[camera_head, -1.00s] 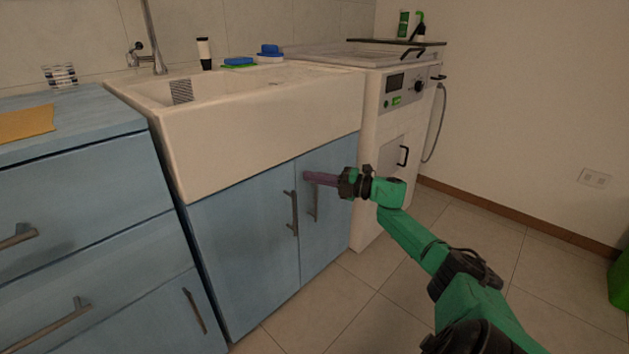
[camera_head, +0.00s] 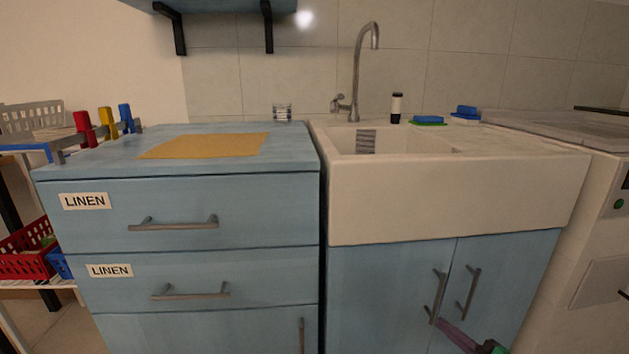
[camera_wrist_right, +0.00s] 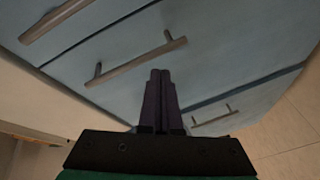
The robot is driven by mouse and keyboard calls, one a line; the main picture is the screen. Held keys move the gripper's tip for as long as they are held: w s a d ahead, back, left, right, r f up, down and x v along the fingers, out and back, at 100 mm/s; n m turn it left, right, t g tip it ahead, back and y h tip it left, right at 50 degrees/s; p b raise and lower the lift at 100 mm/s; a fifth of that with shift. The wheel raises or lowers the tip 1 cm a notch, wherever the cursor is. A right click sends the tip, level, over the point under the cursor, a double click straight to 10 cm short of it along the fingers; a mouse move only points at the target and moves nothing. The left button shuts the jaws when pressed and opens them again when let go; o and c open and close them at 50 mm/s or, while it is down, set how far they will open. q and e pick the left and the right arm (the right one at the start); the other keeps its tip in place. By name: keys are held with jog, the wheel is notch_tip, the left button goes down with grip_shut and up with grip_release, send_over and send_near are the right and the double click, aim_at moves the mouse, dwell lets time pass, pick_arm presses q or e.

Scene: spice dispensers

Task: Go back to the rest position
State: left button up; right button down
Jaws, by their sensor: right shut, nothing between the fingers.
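My right gripper (camera_head: 440,323) shows at the lower right of the head view, in front of the blue cabinet doors under the sink. Its purple fingers overlap the lower end of a door handle (camera_head: 437,296) in the picture; I cannot tell whether they touch. In the right wrist view my right gripper (camera_wrist_right: 160,78) has its two fingers together with nothing between them. Blue fronts with bar handles (camera_wrist_right: 135,62) lie beyond the fingers. My left gripper is not in view.
A white sink (camera_head: 450,205) stands right of the blue drawer unit (camera_head: 255,215) labelled LINEN. A yellow cloth (camera_head: 205,146) lies on its top. Red (camera_head: 83,128), yellow (camera_head: 105,121) and blue (camera_head: 126,117) dispensers stand at its left. A red crate (camera_head: 25,253) is at far left.

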jog(key=s+a+f+m+g+h, duration=0.1)
jog(key=s+a+f+m, duration=0.45)
jog(key=a, duration=0.25)
jog(key=s+a+f+m+g+h, duration=0.1)
jog(key=s+a+f+m, duration=0.4)
jog(key=a, duration=0.4)
jog(key=s+a+m+g+y, duration=0.1)
jog(key=s+a+m+g, duration=0.3)
jog(key=s+a, duration=0.65)
jog(key=s+d+f+g+h+p, duration=0.3)
jog(key=s+d+p, duration=0.5)
jog(key=p, duration=1)
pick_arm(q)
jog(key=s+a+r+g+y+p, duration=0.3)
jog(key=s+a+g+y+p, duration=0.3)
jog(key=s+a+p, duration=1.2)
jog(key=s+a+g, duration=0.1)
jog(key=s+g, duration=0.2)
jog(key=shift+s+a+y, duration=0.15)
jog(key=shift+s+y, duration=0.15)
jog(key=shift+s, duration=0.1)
pick_arm(e)
jog(key=s+d+r+g+h, duration=0.1)
jog(key=s+d+r+g, duration=0.1)
jog(key=s+d, duration=0.4)
jog(key=s+d+r+g+h, duration=0.2)
jog(key=s+d+g, duration=0.1)
jog(key=s+d, duration=0.3)
jog(key=shift+s+r+h, duration=0.3)
jog(key=shift+s, duration=0.9)
